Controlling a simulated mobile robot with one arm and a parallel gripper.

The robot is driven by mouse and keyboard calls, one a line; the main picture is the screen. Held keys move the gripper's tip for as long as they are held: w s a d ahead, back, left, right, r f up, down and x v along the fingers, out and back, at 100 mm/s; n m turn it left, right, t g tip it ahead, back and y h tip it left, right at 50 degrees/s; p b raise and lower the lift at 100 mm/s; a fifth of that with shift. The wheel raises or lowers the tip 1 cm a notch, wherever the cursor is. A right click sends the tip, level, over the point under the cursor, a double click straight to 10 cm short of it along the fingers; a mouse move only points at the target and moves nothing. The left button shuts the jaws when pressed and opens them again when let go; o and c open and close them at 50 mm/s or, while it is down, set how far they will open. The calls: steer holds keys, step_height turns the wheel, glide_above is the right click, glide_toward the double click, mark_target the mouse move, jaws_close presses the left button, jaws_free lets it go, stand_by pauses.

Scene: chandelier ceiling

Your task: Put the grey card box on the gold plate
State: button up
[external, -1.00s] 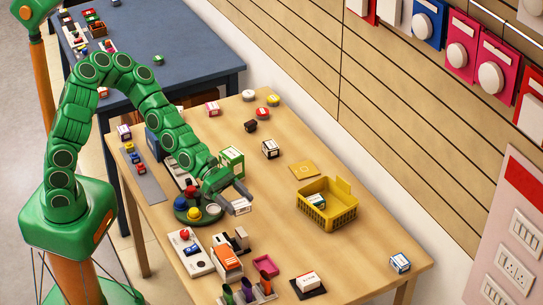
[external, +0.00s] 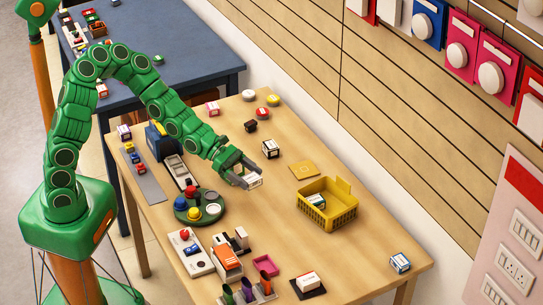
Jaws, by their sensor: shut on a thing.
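My gripper (external: 249,180) is shut on a small box (external: 254,182) with a whitish-grey face, held at the fingertips. It is over the middle of the wooden table, and how high it is held is hard to tell. The gold plate (external: 304,170) is a flat square lying bare on the table, right of and slightly above my gripper in the picture, clearly apart from the held box.
A yellow basket (external: 329,214) with a small box in it stands just below the plate in the picture. A green round tray (external: 200,214) is at the left. Bare wooden table (external: 345,262) shows at the lower right.

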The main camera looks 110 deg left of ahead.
steer(key=a+r+n+y, duration=0.1)
steer(key=a+n+y, duration=0.1)
steer(key=a, duration=1.5)
steer(key=shift+s+a+r+y, duration=0.25)
steer(key=shift+s+a+y, duration=0.05)
steer(key=shift+a+y, duration=0.1)
steer(key=w+a+f, duration=0.1)
steer(key=w, duration=0.1)
steer(key=w+a+f, duration=0.1)
steer(key=w+a, duration=0.1)
steer(key=w+a+f, duration=0.1)
steer(key=w, duration=0.1)
steer(key=shift+w+a+f, duration=0.3)
steer(key=shift+a+f, duration=0.05)
steer(key=shift+a, duration=0.05)
glide_above(300, 168)
steer(key=f, duration=0.4)
steer(key=shift+s+d+f, duration=0.4)
steer(key=shift+w+a+f+t, duration=0.3)
steer(key=shift+w+f, duration=0.15)
steer(key=shift+f, duration=1.7)
steer(key=shift+f, duration=0.1)
steer(key=o, duration=1.1)
steer(key=shift+c, duration=0.2)
